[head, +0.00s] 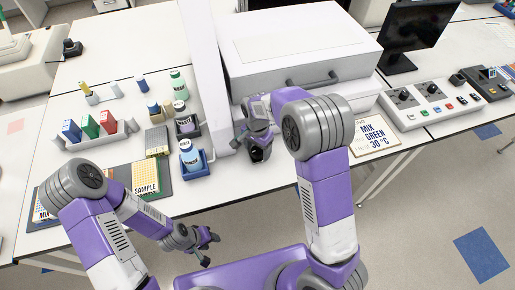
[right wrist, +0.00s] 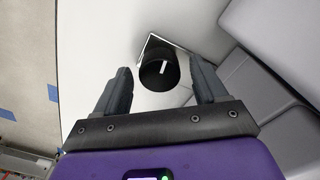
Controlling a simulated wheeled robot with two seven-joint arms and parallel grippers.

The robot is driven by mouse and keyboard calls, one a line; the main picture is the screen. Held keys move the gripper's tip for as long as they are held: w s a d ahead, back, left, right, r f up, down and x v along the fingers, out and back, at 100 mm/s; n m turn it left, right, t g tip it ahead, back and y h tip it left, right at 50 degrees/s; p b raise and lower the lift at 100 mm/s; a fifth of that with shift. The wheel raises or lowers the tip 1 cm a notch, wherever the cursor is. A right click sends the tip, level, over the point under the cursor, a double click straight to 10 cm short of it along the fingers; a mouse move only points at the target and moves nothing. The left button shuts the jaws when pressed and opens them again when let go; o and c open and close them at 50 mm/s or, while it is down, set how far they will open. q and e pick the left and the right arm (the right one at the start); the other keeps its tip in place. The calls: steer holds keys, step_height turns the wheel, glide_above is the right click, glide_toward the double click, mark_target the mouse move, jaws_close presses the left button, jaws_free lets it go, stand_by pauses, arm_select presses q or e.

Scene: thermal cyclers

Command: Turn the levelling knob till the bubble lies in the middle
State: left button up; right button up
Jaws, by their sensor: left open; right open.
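The levelling knob (right wrist: 158,75) is round and black with a white mark on its face, seen in the right wrist view on a white surface. My right gripper (right wrist: 160,67) is open, with one finger on each side of the knob and gaps showing between them and it. In the head view my right gripper (head: 258,150) is low in front of the large white machine (head: 300,60). My left gripper (head: 206,248) is open and empty, off the table's front edge. I cannot make out a level or its bubble in either view.
Bottles (head: 191,154) in holders, a rack of coloured boxes (head: 90,127) and a sample card (head: 146,177) stand left of the right gripper. A card reading MIX GREEN (head: 374,137), a control panel (head: 428,104) and a black monitor (head: 418,30) are at right.

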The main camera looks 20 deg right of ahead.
steer(key=shift+c, duration=0.2)
steer(key=c, duration=1)
steer(key=n, duration=0.5)
steer(key=shift+n, duration=0.4)
steer(key=n, duration=0.5)
steer(key=shift+a, duration=0.1)
steer(key=n, duration=0.5)
steer(key=shift+n+p, duration=0.35)
steer(key=shift+n, duration=0.05)
steer(key=n, duration=0.5)
steer(key=shift+a+p, duration=0.1)
steer(key=shift+p, duration=0.2)
